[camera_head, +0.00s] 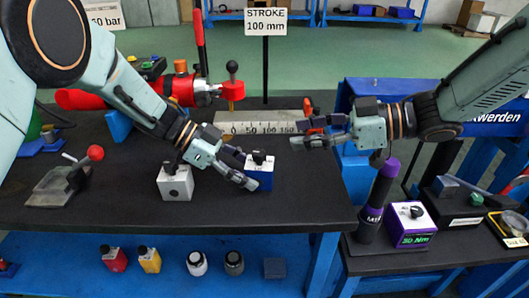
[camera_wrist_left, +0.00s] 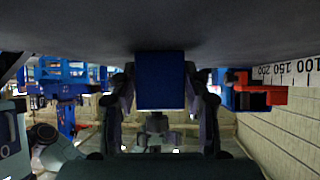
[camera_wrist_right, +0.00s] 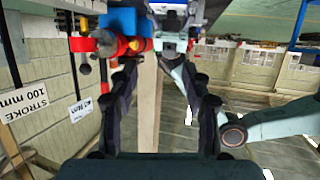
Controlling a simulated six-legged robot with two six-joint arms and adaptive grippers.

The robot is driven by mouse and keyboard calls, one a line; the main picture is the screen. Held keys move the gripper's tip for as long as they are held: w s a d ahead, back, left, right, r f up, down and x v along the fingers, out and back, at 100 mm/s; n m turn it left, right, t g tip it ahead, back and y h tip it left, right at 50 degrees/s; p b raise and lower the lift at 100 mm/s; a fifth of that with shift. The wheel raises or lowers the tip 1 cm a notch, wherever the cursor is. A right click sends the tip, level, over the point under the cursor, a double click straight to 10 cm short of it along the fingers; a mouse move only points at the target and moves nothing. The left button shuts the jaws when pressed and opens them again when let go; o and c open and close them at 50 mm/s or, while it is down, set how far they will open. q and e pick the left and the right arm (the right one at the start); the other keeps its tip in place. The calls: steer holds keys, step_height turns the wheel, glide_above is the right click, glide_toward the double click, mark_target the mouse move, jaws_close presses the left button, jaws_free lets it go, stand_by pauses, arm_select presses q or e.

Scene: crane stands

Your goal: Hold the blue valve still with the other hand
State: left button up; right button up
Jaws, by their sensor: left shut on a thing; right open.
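In the left wrist view the blue block (camera_wrist_left: 160,80) sits between the two dark fingers. My right gripper (camera_head: 303,137) is open, behind and right of the valve, apart from it. In the right wrist view nothing is clasped between its spread fingers (camera_wrist_right: 163,95).
A white valve block (camera_head: 175,183) stands just left of the blue valve. A scale bar (camera_head: 262,128) and the stroke sign (camera_head: 265,21) stand behind. A grey device with a red ball lever (camera_head: 95,153) is at left. A purple-handled tool (camera_head: 384,183) stands at right.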

mark_target(259, 152)
steer(key=a+f+n+g, duration=0.1)
steer(key=a+f, duration=0.1)
steer(key=a, duration=0.1)
steer(key=a+f+n+g, duration=0.1)
steer(key=a+f, duration=0.1)
steer(key=a, duration=0.1)
steer(key=w+a+f+g, duration=0.1)
steer(key=a+f+g, duration=0.1)
steer(key=a, duration=0.1)
steer(key=shift+a+n, duration=0.15)
steer(key=shift+n, duration=0.25)
stand_by(0.4)
jaws_close()
stand_by(0.3)
